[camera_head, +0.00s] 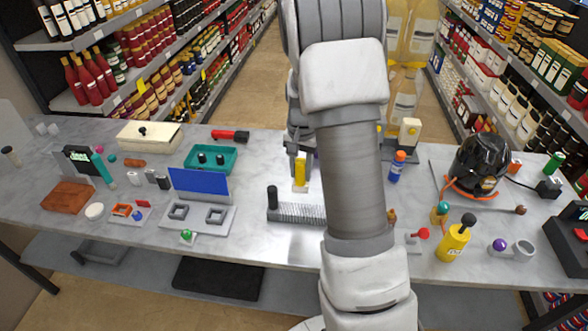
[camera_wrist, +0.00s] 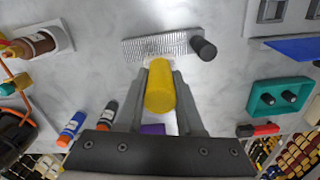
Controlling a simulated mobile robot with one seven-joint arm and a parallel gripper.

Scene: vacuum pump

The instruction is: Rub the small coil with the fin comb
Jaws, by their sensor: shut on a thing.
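The small coil (camera_head: 302,213) is a silver finned block lying on the marble table, with a black upright knob at its left end. It also shows in the wrist view (camera_wrist: 160,46), with the knob at its right. My gripper (camera_head: 301,172) is shut on the yellow handle of what looks like the fin comb (camera_head: 300,172). The yellow handle also shows in the wrist view (camera_wrist: 160,88) between the fingers. The comb appears just behind the coil in the head view. Its working edge is mostly hidden, and I cannot tell if it touches the coil. My arm covers the coil's right end.
A blue panel (camera_head: 200,184) and grey plate with two square frames (camera_head: 190,219) stand left of the coil. A teal tray (camera_head: 211,159) is behind them. Marble before the coil is clear.

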